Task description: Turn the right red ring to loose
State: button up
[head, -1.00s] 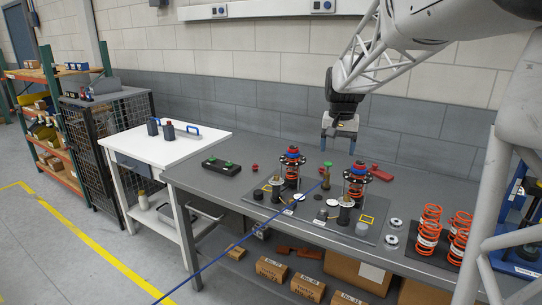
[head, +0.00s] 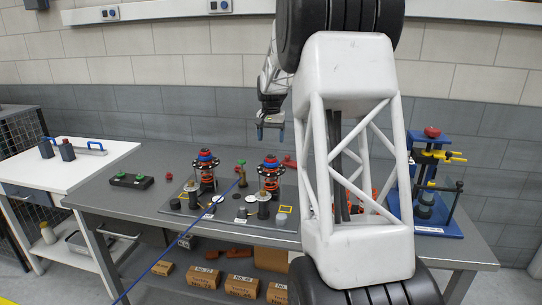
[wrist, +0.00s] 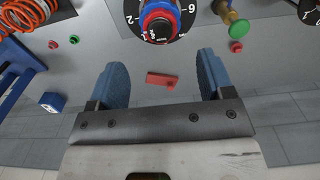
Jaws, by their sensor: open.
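The right strut assembly (head: 269,183) stands on the bench plate, an orange spring topped by a black dial. At its top are red and blue parts, including the right red ring (head: 270,157). In the wrist view its numbered dial (wrist: 182,22) shows at the top centre, with the red ring (wrist: 158,9) around its middle partly cut by the frame edge. My gripper (head: 270,138) is above and slightly behind this assembly. In the wrist view its two blue fingers (wrist: 162,75) are open and empty, apart from the ring.
The left strut assembly (head: 207,180) stands beside it. A green-topped brass part (head: 241,170) is between them. A blue stand (head: 430,190) is at the right. My arm link hides part of the orange springs.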

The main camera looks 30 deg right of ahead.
aim_at(271, 155)
dwell(0.4)
jog(key=shift+f, duration=3.9)
jog(key=c, duration=0.9)
